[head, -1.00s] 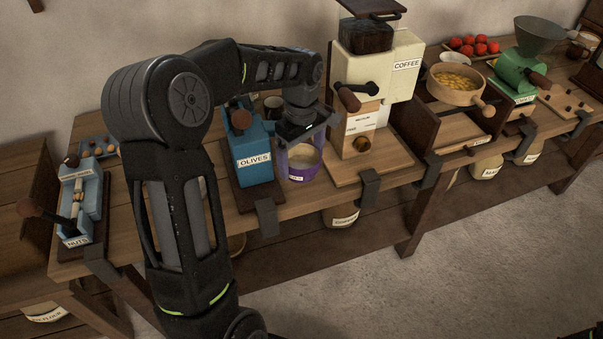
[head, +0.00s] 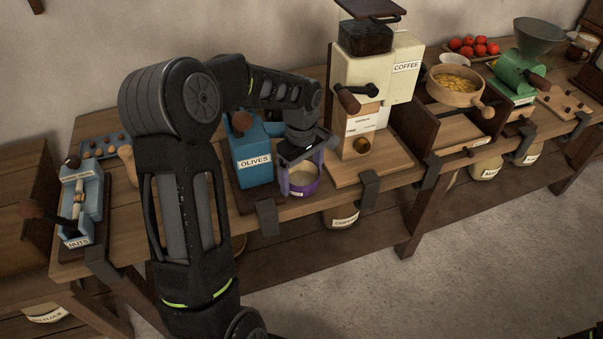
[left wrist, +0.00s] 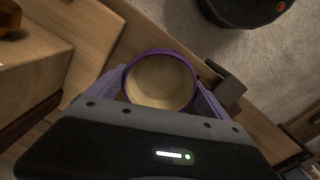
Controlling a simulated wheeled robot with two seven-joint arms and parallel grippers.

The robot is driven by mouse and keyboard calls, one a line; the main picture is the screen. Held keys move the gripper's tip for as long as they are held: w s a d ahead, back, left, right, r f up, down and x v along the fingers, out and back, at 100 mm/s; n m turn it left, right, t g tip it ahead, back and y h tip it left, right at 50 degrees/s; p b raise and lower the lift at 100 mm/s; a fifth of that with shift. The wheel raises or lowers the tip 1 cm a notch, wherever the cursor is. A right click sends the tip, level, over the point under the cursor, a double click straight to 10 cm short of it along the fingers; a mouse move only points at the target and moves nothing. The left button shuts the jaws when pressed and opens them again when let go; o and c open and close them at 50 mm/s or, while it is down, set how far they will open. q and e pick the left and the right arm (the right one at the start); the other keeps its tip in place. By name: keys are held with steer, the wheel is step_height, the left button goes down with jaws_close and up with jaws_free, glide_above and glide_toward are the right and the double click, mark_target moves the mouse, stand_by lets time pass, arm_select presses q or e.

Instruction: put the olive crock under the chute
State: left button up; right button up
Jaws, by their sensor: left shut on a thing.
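A purple crock with a cream inside (head: 299,188) is at the front of the bench, between the blue machine labelled OLIVES (head: 252,165) and the coffee mill. Its small label is too small to read. My left gripper (head: 300,160) is shut on it from behind. In the left wrist view the round purple crock (left wrist: 160,82) sits between the fingers of the gripper (left wrist: 158,92), its mouth facing the camera and looking empty. I cannot tell whether its base touches the bench. No chute shows clearly on the OLIVES machine, which my arm partly covers. My right gripper is out of view.
The cream COFFEE mill (head: 375,75) stands close on the right on a wooden board (head: 370,165). The blue NUTS device (head: 80,205) is at the far left. A dark clamp (head: 267,217) hangs on the bench's front edge. A wooden pan (head: 455,92) stands further right.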

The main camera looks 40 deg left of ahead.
mark_target(301, 182)
arm_select(q)
steer(key=shift+f, duration=0.15)
steer(key=o, duration=1.5)
steer(key=shift+o, duration=0.2)
step_height(301, 182, up, 12)
steer(key=shift+b, duration=0.3)
